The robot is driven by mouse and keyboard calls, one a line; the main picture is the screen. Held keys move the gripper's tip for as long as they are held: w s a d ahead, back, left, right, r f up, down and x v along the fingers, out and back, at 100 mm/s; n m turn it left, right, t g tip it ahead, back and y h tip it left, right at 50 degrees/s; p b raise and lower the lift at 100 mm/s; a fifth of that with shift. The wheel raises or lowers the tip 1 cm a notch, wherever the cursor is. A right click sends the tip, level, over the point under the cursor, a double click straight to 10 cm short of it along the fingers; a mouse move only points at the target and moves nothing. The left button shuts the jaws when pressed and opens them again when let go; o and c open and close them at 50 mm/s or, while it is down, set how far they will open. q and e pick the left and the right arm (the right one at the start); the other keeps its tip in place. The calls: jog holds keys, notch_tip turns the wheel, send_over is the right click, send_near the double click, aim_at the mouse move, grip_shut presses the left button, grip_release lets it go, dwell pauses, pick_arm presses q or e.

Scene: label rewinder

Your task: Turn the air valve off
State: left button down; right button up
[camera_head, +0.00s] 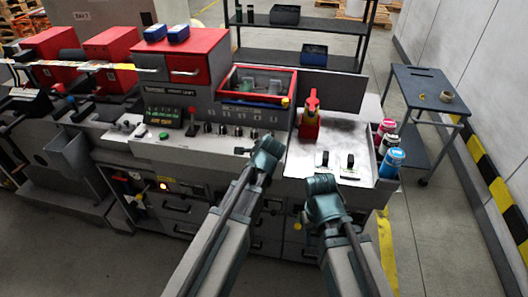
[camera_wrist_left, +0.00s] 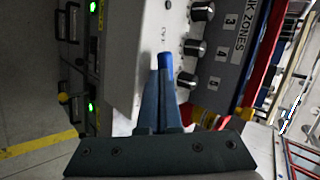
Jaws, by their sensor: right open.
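My left gripper (camera_head: 268,150) is at the front panel of the grey machine, beside the row of black knobs. In the left wrist view its dark blue fingers (camera_wrist_left: 160,95) lie close together, pointing at the light panel. A brighter blue rounded piece (camera_wrist_left: 165,64) shows at their tips, under a small, hard-to-read label. It may be the air valve's handle, but I cannot tell whether the fingers hold it. The rest of the valve is hidden. My right gripper (camera_head: 322,188) is open in front of the machine's right section, below two black switches, apart from the panel.
Black knobs (camera_wrist_left: 194,48) stand close to the left fingers.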

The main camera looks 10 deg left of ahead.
pick_arm(q)
jog(key=shift+w+a, duration=0.35)
jog(key=shift+a, duration=0.25)
jog(key=shift+s, duration=0.1)
dwell(0.6)
